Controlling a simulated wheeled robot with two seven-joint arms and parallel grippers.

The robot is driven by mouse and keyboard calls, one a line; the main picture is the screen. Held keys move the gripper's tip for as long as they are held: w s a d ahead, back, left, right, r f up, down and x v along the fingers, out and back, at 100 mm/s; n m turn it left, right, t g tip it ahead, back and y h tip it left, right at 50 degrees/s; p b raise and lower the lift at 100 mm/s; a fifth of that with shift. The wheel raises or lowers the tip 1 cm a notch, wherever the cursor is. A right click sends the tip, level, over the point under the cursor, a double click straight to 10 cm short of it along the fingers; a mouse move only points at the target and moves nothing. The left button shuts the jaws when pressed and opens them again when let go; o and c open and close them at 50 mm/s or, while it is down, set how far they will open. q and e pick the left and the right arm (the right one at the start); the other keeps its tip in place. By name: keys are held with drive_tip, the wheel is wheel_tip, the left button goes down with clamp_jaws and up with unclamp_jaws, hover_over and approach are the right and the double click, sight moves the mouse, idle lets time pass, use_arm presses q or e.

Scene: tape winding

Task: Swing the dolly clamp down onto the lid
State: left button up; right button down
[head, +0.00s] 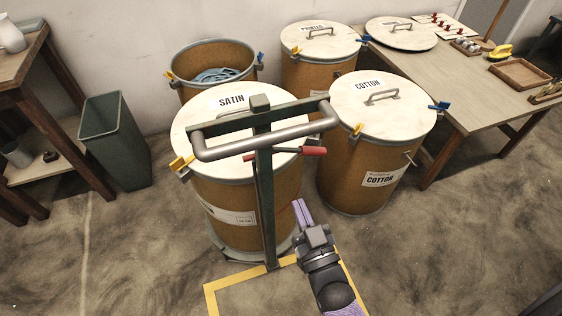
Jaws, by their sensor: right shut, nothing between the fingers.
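The SATIN drum (205,195) stands on the dolly, with its pale lid (215,105) on top. The dolly's green post (266,200) rises in front of the drum and carries a grey handlebar (235,148) over the lid. The dolly clamp's red grip (314,151) sticks out to the right of the post, near the lid's right edge. I cannot tell whether the clamp touches the lid. My right gripper (299,206) is shut and empty, below the red grip and right of the post, apart from both. My left gripper is not in view.
The COTTON drum (362,165) stands close on the right, and the PRINTED drum (310,75) stands behind. An open drum (190,90) holds blue material. A green bin (112,145) and a wooden table (455,85) flank the drums.

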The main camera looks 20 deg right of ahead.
drive_tip(key=w+r+b, duration=0.2)
drive_tip(key=w, duration=0.9)
drive_tip(key=shift+a+b, duration=0.2)
drive_tip(key=shift+b, duration=0.2)
drive_tip(key=shift+w+r, duration=0.2)
drive_tip(key=shift+w, duration=0.45)
drive_tip(key=shift+w+r, duration=0.15)
drive_tip(key=shift+w, duration=0.45)
drive_tip(key=s+f+p, duration=0.2)
drive_tip(key=s+p, duration=0.1)
drive_tip(key=s, duration=0.6)
drive_tip(key=shift+s+d, duration=0.15)
drive_tip(key=shift+s, duration=0.25)
